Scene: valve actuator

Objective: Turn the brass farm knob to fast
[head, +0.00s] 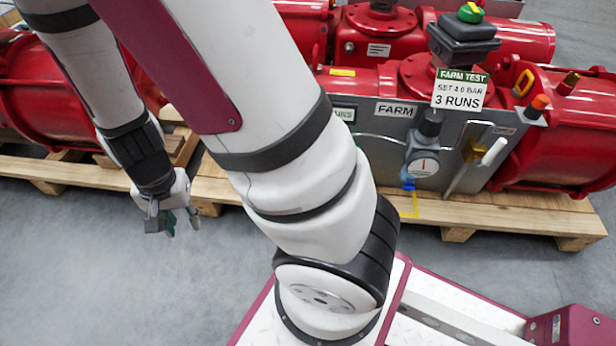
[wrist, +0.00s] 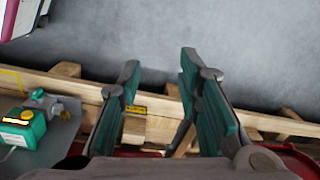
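The FARM panel (head: 386,140) is grey and stands at the right in the head view. A brass valve (head: 472,150) with a white handle is lower on the panel. I cannot tell which is the farm knob, and no fast mark is legible. My gripper (head: 172,221) hangs at the left over the floor, far from the panel. Its green-padded fingers stand apart and empty in the wrist view (wrist: 158,75).
Red actuators (head: 575,130) lie on wooden pallets (head: 500,212). A gauge (head: 423,165) and a FARM TEST sign (head: 460,90) are on the panel. The wrist view shows a green box (wrist: 22,128) with a yellow top at left. Grey floor (head: 90,260) is clear at front left.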

